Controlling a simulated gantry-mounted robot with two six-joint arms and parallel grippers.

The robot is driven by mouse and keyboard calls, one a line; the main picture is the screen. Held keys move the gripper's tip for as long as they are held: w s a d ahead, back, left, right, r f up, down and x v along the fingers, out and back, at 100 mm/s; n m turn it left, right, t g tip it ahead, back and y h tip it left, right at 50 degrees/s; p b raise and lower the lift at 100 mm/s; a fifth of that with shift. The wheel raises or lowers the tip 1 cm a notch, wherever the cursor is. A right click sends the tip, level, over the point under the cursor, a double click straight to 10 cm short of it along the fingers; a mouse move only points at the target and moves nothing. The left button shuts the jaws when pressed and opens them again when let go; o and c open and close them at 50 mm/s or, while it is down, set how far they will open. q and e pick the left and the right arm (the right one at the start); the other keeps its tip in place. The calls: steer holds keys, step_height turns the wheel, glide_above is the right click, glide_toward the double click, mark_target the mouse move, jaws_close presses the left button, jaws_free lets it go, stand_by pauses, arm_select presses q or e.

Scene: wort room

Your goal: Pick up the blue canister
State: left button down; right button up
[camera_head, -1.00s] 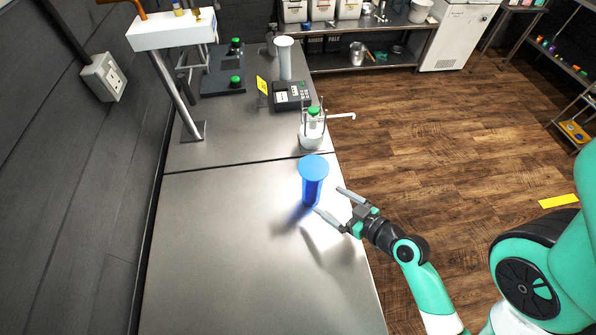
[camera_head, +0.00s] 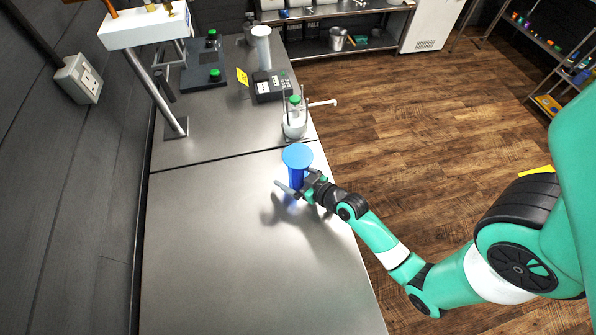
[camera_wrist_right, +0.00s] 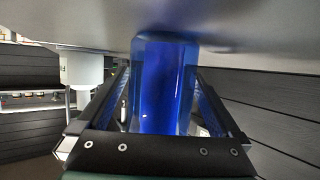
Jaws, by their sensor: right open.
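The far finger is mostly hidden behind the canister in the head view. My left gripper is not in view.
A white bottle with a green top (camera_head: 294,118) stands just behind the canister. A black device (camera_head: 270,87) and a white cylinder (camera_head: 262,47) stand farther back. A white stand (camera_head: 146,27) rises at the left. The table's front is clear.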

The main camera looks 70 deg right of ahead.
mark_target(307, 166)
jaws_close()
stand_by(0.5)
steer(key=shift+r, duration=0.55)
steer(key=r, duration=0.1)
steer(key=r+p, duration=0.1)
steer(key=r, duration=0.1)
steer(key=shift+s+r, duration=0.1)
steer(key=shift+s, duration=0.2)
steer(key=s+r, duration=0.1)
steer(key=s+r+p, duration=0.1)
steer(key=r, duration=0.1)
steer(key=s+r, duration=0.1)
steer(key=s, duration=0.1)
steer(key=shift+a+r, duration=0.3)
steer(key=shift+r, duration=0.05)
steer(key=d+p+v, duration=0.2)
steer(key=p+v, duration=0.6)
steer(key=v, duration=0.2)
steer(key=shift+s+r, duration=0.2)
steer(key=shift+s, duration=0.15)
